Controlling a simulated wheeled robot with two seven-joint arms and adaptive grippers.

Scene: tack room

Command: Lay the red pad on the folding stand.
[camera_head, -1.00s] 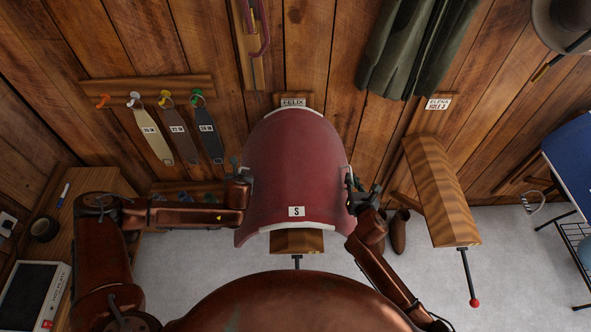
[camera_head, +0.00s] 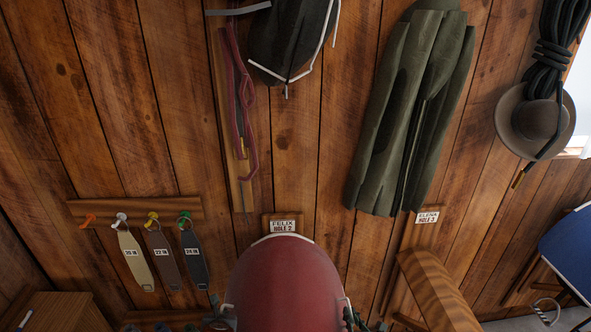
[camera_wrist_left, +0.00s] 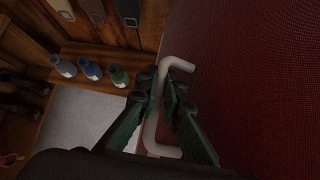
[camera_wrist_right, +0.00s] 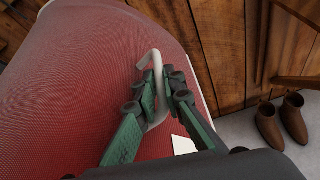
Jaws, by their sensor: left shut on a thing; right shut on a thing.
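The red pad (camera_head: 285,285) is a curved shell with pale edging, below the "FELIX HOLE 2" sign (camera_head: 283,226); its lower part is cut off in the head view. My left gripper (camera_wrist_left: 163,88) is shut on a pale bar handle (camera_wrist_left: 152,130) on the pad's left side. My right gripper (camera_wrist_right: 160,88) is shut on the matching handle (camera_wrist_right: 152,58) on the other side. What is under the pad is hidden. A blue-topped piece (camera_head: 570,245) at the right edge may be the folding stand; it is partly out of frame.
A striped wooden rack arm (camera_head: 437,288) juts out right of the pad. A green coat (camera_head: 415,110) and a hat (camera_head: 535,120) hang above. Straps (camera_head: 160,258) hang on pegs at left. Brown boots (camera_wrist_right: 282,122) stand on the floor.

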